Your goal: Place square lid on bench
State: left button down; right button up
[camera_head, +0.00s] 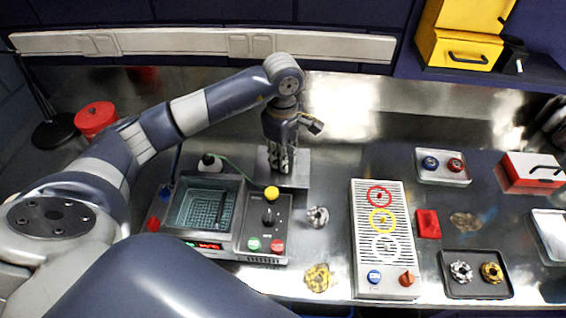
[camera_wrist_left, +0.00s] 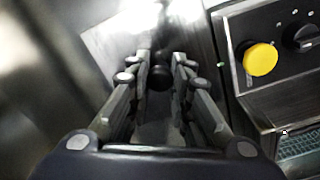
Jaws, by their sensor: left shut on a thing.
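The square lid (camera_head: 300,176) is a flat grey metal plate behind the machine with the basin. My left gripper (camera_head: 279,166) points down over the lid and is shut on its dark knob. In the left wrist view, the knob (camera_wrist_left: 160,76) sits between the fingers of my left gripper (camera_wrist_left: 160,82), and the plate of the lid (camera_wrist_left: 108,42) spreads out below. The lid looks roughly level, at or close to the bench (camera_head: 330,150); I cannot tell if it touches. My right gripper is not in view.
The machine with an open basin (camera_head: 208,208) and a yellow button (camera_head: 271,193) stands just in front of the lid. A metal gear part (camera_head: 317,216) and a panel with coloured rings (camera_head: 366,250) lie to the right. The bench behind the panel is clear.

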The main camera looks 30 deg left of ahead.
pick_arm(q)
notch_tip(320, 180, down, 4)
jog(key=shift+r+p, duration=0.2)
jog(key=shift+p, duration=0.45)
jog(key=shift+f, duration=0.3)
jog(key=shift+f, duration=0.1)
jog(key=shift+f+b, duration=0.15)
jog(key=shift+b, duration=0.2)
jog(key=c, duration=1.4)
grip_release()
jog(key=shift+c, duration=0.2)
